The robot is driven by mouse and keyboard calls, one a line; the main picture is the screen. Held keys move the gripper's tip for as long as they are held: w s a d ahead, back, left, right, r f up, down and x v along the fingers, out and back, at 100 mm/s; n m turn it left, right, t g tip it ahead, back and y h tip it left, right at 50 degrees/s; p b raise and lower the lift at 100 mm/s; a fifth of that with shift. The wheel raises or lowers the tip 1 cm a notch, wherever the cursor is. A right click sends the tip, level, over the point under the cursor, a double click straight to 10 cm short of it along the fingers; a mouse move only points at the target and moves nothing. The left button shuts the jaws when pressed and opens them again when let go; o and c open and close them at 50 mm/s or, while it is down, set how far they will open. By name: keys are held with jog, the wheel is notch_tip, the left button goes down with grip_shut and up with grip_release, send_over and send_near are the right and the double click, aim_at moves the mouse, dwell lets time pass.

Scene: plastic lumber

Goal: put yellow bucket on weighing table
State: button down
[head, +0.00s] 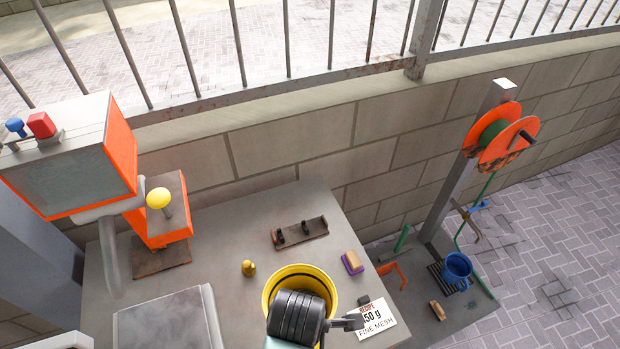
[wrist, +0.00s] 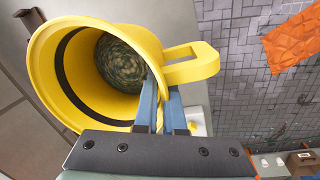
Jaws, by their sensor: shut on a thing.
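The yellow bucket (head: 272,290) is at the front middle of the head view, over the grey table (head: 225,240); I cannot tell whether it touches the table. The bucket (wrist: 105,25) fills the upper left of the wrist view, with a black band and grey-green granular stuff inside. My gripper (wrist: 168,98) is shut on the bucket's wall at the rim, beside its yellow handle tab. In the head view my dark wrist hides the fingers and part of the bucket. No surface is clearly labelled as the weighing table.
A raised grey plate (head: 165,322) lies left of the bucket. A recipe card (head: 375,318), a purple-and-tan block (head: 352,262) and a dark bracket (head: 300,233) lie nearby. An orange machine (head: 75,160) stands left. A lower stand (head: 465,305) at right holds a blue bucket (head: 457,268).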

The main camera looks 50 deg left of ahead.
jog(key=shift+f, duration=3.5)
jog(key=shift+f, duration=0.15)
jog(key=c, duration=1)
grip_release()
notch_tip(320, 180, up, 12)
jog(key=s+d, duration=0.1)
jog(key=shift+d, duration=0.15)
